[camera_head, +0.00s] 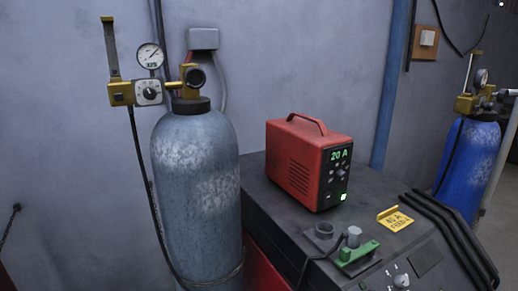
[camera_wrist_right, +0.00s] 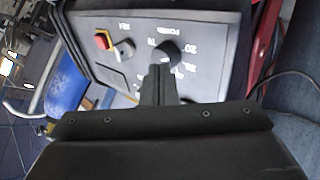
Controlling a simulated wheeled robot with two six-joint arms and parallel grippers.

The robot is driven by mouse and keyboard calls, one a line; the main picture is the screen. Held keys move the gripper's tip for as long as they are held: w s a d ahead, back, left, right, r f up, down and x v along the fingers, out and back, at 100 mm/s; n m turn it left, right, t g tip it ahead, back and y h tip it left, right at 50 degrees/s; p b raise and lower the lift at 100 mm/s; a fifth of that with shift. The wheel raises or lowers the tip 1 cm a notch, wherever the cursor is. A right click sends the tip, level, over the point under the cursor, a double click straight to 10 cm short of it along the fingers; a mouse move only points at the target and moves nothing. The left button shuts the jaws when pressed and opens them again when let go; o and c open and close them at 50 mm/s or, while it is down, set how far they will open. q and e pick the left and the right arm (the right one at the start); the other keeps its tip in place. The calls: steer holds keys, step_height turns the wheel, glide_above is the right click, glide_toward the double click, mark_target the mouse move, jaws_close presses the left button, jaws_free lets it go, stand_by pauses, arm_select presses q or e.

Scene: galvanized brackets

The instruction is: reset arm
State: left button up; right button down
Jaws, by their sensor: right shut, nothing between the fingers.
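My right gripper (camera_wrist_right: 158,72) shows in the right wrist view. Its dark fingers are together with nothing between them. The tips overlap the lower edge of a black knob (camera_wrist_right: 168,50) on a grey control panel (camera_wrist_right: 214,70); I cannot tell whether they touch it. Neither of my grippers shows in the head view, and my left gripper is in no view.
In the head view a red box (camera_head: 305,165) reading 20 A stands on a dark machine top (camera_head: 262,190). A yellow tag (camera_head: 395,219) and green clamp (camera_head: 357,253) lie near it. A grey cylinder (camera_head: 197,185) stands left, a blue cylinder (camera_head: 468,165) right. A red button (camera_wrist_right: 103,40) is on the panel.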

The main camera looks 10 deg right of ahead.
steer(key=s+a+f+m+g+y, duration=0.1)
steer(key=s+a+f+g+y, duration=0.15)
steer(key=s, duration=0.35)
steer(key=s+a+f+m+g+y, duration=0.1)
steer(key=s+a+f+g, duration=0.25)
steer(key=s, duration=0.35)
step_height(320, 180, down, 33)
steer(key=d+g+b, duration=0.1)
steer(key=b, duration=0.5)
steer(key=s+a+f+g+b, duration=0.1)
steer(key=s+f+b, duration=0.3)
steer(key=s+f, duration=1.1)
steer(key=shift+s+f+g, duration=0.15)
steer(key=shift+f+g, duration=0.15)
steer(key=shift+f, duration=1.5)
steer(key=shift+a+y, duration=0.1)
steer(key=shift+y, duration=0.15)
